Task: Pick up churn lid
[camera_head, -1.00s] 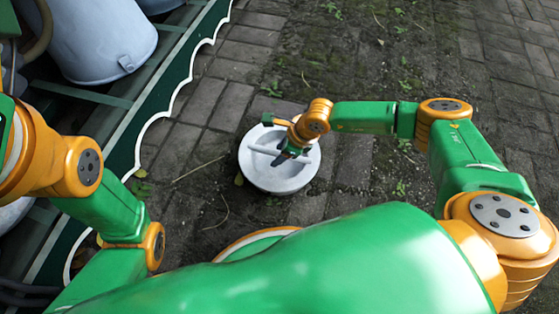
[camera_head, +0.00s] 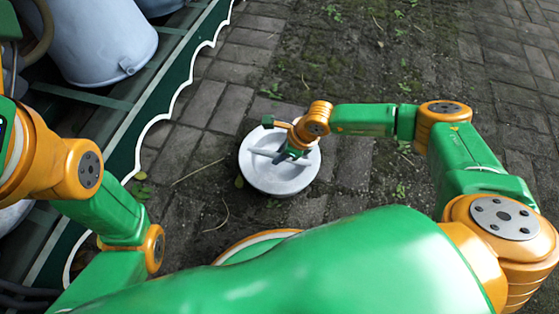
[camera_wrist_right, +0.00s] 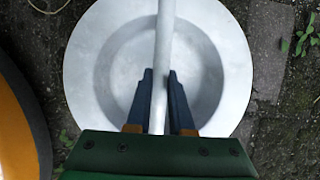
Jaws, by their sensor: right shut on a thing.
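The churn lid (camera_head: 298,181) is a round, light grey metal dish with a raised rim and a bar handle across it. In the head view it is at the middle, over the brick paving. My right gripper (camera_head: 283,157) is above its centre. In the right wrist view the lid (camera_wrist_right: 215,35) fills the upper middle, and the two dark fingers of my right gripper (camera_wrist_right: 159,105) stand on either side of the bar handle, shut on it. Whether the lid is clear of the ground is hard to tell. My left gripper is outside the frames.
A green shelf with a white scalloped edge (camera_head: 152,120) runs along the left and carries grey metal churns (camera_head: 105,45). Brick paving (camera_head: 225,105) with moss and small weeds lies around the lid. The paving to the right is clear.

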